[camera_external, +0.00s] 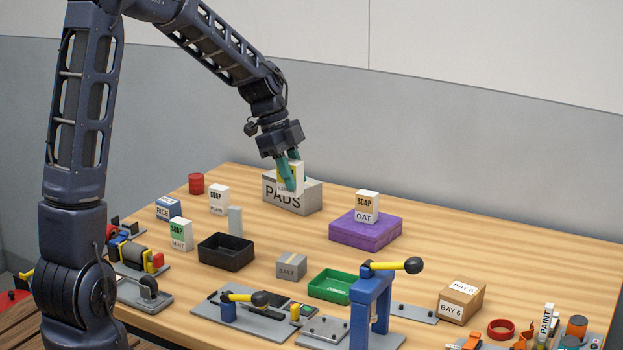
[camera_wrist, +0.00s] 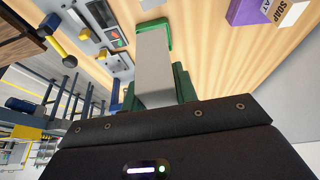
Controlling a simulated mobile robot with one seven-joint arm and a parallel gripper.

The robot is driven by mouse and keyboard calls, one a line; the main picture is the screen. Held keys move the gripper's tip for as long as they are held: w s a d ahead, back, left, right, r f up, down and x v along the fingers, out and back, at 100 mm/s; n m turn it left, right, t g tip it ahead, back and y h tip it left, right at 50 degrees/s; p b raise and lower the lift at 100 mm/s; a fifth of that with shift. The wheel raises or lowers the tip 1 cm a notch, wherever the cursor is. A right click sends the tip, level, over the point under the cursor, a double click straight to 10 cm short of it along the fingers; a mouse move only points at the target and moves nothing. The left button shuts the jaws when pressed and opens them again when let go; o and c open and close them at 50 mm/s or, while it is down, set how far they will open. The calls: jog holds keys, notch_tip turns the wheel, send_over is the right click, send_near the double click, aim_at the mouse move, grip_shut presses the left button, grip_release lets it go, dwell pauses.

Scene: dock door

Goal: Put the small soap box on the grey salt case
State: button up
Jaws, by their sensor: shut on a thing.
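My gripper (camera_external: 290,178) is shut on a small white soap box with a yellow label (camera_external: 297,172); its smaller lettering is too small to read. The fingers partly cover the box. In the wrist view the held box shows as a pale block (camera_wrist: 154,65) between the green fingers. In the outside view it overlaps the grey PADS case (camera_external: 310,197); I cannot tell whether they touch. The grey salt case (camera_external: 291,267), with a tan strip on top, sits nearer the front of the table. Its top is bare and my gripper is well behind it.
An oat soap box (camera_external: 367,205) stands on a purple case (camera_external: 365,232). A black tray (camera_external: 227,252) and a green tray (camera_external: 331,286) flank the salt case. Mint (camera_external: 181,234) and plum (camera_external: 219,199) soap boxes stand left. A blue clamp stand (camera_external: 370,305) rises in front.

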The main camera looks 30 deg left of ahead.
notch_tip(320, 180, down, 15)
jog(key=shift+f, duration=0.2)
dwell(0.4)
jog(key=shift+f, duration=0.1)
jog(key=o, duration=1)
jog(key=shift+o, duration=0.2)
jog(key=v, duration=1.2)
jog(key=s+a+r+n+t+y, duration=0.25)
jog(key=s+r+n, duration=0.55)
jog(key=s+r, duration=0.6)
jog(key=s+a+r+n+t+y, duration=0.1)
jog(key=s+a+n, duration=0.2)
jog(key=s, duration=0.6)
jog(key=s+a+r+n+t+y, duration=0.1)
jog(key=s+a+n, duration=0.1)
jog(key=s+n, duration=0.5)
jog(key=shift+s+a+r, duration=0.4)
jog(key=shift+s, duration=0.65)
